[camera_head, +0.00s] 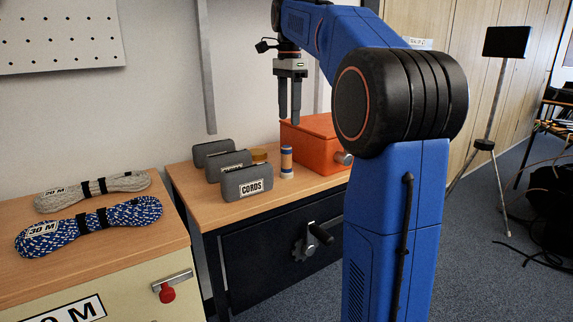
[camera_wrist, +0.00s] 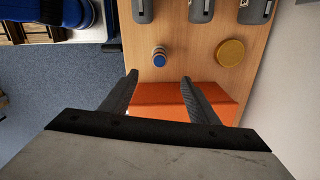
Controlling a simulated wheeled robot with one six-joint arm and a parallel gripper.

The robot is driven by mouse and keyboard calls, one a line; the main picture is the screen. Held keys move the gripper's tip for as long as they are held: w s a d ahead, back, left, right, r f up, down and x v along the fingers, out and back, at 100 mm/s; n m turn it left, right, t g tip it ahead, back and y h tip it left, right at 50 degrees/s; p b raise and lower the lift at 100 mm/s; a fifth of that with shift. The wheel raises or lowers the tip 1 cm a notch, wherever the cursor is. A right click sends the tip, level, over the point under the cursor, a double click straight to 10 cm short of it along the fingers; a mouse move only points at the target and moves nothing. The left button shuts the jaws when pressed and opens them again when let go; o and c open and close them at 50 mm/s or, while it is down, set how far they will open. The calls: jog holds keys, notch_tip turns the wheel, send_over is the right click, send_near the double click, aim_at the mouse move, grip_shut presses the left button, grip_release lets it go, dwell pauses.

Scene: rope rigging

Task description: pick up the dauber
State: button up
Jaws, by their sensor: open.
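The dauber (camera_head: 287,162) looks to be the small upright cylinder with tan and blue bands, standing on the wooden bench top in front of the orange box. In the wrist view the dauber (camera_wrist: 160,57) shows from above, just beyond the fingertips and midway between them. My gripper (camera_head: 289,119) points down with its two fingers apart and nothing between them. It hangs well above the bench, higher than the dauber. In the wrist view my gripper (camera_wrist: 160,76) has the orange box below its fingers.
The orange box (camera_head: 312,134) stands close behind the dauber. A round yellow-lidded tin (camera_head: 259,155) is just left of it. Several grey cases (camera_head: 247,182) stand in a row farther left. Rope coils (camera_head: 92,226) lie on the left cabinet.

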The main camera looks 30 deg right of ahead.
send_near(287, 165)
jog(key=f, duration=0.1)
jog(key=w+d+f, duration=0.1)
jog(key=f, duration=0.3)
jog(key=shift+w+d+f, duration=0.15)
jog(key=shift+w+d, duration=0.1)
jog(key=shift+d, duration=0.05)
jog(key=shift+a+f, duration=0.2)
jog(key=shift+f, duration=1.2)
jog(key=shift+a+f, duration=0.15)
jog(key=shift+f, duration=1.2)
jog(key=shift+c, duration=0.3)
jog(key=c, duration=1.1)
